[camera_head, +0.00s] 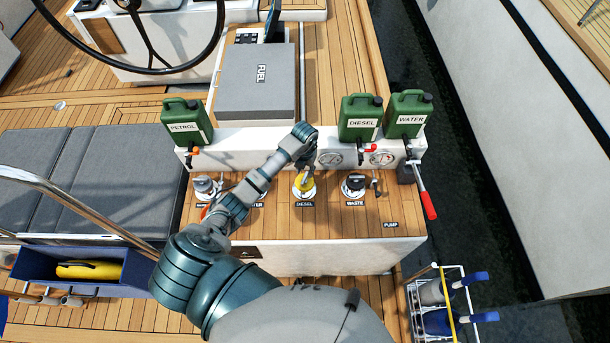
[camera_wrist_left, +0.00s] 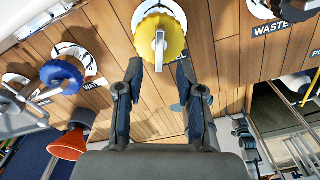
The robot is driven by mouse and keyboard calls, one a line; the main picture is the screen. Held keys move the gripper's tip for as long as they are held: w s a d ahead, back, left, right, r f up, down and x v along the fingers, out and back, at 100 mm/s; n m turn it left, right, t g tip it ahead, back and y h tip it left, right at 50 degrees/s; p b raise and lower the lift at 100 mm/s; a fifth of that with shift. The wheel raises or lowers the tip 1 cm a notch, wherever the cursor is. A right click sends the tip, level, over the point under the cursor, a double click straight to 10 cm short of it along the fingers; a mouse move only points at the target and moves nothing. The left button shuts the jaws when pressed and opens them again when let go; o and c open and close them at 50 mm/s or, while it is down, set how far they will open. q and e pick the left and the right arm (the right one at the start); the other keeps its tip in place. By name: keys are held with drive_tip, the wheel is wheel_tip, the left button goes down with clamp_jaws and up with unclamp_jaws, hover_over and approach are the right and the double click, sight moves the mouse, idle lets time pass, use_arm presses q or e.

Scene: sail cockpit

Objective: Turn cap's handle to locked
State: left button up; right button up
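The yellow cap (camera_head: 304,184) sits in its deck plate above the DIESEL label. In the left wrist view the yellow cap (camera_wrist_left: 163,35) has a pale narrow handle (camera_wrist_left: 160,52) pointing down the picture toward my gripper. My left gripper (camera_wrist_left: 159,72) is open, with one dark finger on each side below the cap and the handle's end near the gap between the fingertips. I cannot tell whether a finger touches the cap. In the head view my left gripper (camera_head: 306,168) is at the cap and partly covers it. My right gripper is not in view.
A black cap (camera_head: 354,184) marked WASTE is to the right. A blue cap (camera_wrist_left: 62,76) and an orange funnel (camera_wrist_left: 68,145) are left in the wrist view. Green PETROL (camera_head: 187,123), DIESEL (camera_head: 360,118) and WATER (camera_head: 408,115) cans stand behind. A red-gripped lever (camera_head: 424,192) is far right.

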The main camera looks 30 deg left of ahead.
sight(305, 179)
use_arm(q)
wheel_tip(305, 179, down, 5)
drive_tip(key=shift+a+r, duration=0.1)
drive_tip(key=shift+c, duration=0.2)
clamp_jaws()
